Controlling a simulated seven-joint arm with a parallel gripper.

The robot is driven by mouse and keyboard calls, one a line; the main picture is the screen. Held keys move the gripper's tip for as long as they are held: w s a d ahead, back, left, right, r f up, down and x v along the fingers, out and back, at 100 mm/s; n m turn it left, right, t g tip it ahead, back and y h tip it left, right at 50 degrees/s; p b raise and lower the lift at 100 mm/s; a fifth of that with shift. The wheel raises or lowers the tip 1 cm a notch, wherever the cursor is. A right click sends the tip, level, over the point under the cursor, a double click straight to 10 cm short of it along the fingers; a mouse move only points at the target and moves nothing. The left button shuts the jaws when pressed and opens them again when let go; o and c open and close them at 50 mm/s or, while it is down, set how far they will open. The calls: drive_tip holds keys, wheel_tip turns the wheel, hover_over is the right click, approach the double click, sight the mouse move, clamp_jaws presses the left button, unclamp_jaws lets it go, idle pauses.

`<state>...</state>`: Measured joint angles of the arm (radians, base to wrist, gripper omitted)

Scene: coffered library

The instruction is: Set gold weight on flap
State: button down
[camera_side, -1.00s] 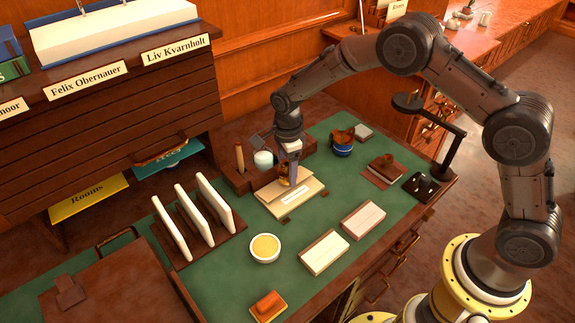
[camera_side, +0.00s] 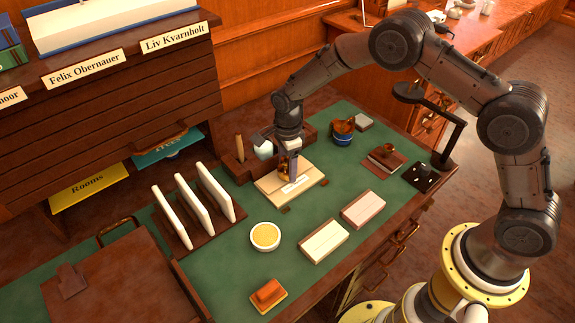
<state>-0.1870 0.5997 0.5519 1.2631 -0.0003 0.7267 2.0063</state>
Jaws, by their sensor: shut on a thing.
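My gripper (camera_side: 290,174) is over the cream envelope (camera_side: 306,191) on the green desk top. It points straight down and is shut on the gold weight (camera_side: 284,172), which shows only in part beside the fingers. The weight is at or just above the envelope's flap; I cannot tell whether it touches. The envelope lies flat with a white label toward its front edge.
Behind the envelope stands a wooden desk stand (camera_side: 238,168). Green desk surface is free right of the envelope.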

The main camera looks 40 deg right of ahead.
drive_tip(key=shift+c, duration=1)
unclamp_jaws()
drive_tip(key=shift+o, duration=1)
